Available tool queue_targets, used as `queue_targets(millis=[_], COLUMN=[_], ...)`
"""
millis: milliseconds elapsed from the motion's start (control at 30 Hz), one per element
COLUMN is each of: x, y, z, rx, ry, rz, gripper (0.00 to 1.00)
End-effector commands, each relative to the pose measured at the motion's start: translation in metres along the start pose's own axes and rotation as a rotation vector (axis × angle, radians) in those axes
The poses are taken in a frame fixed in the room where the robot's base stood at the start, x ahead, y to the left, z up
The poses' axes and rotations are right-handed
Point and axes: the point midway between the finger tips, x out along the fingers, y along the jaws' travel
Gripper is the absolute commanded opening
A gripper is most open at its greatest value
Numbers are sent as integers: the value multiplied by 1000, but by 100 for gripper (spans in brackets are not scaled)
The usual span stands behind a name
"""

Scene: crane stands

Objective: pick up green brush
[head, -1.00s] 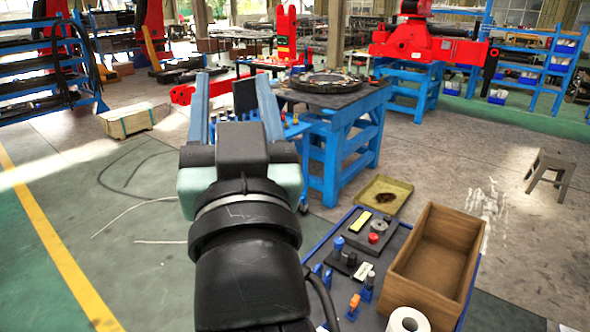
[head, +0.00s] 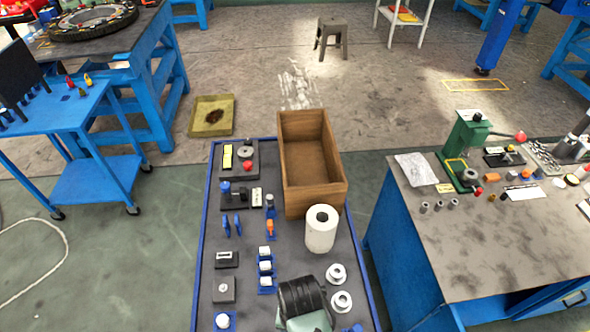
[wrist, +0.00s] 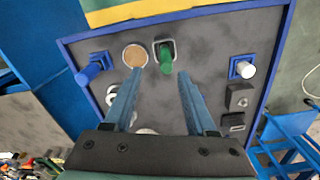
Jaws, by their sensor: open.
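The green brush (wrist: 166,58) shows in the wrist view as a small green upright piece set in a grey square holder near the far edge of the dark cart top (wrist: 205,45). My gripper (wrist: 160,80) is open and empty, its two blue fingers pointing toward the brush. In the head view only the dark and pale-green wrist part of my arm shows at the bottom; the fingers and the brush are out of sight.
A blue-handled item (wrist: 95,68), a tan disc (wrist: 135,56) and a white item in a blue holder (wrist: 243,69) stand near the brush. A wooden box (head: 290,165) and paper roll (head: 321,229) occupy the cart. A workbench (head: 430,240) stands right.

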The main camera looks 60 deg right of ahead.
Motion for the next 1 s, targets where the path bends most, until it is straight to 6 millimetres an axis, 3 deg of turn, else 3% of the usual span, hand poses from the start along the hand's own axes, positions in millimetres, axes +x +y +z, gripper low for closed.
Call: queue_targets(millis=[700,1000], x=[71,74], y=[-7,-7], z=[5,6], rx=[-3,-4], ry=[4,4], rz=[-2,-2], gripper=[57,57])
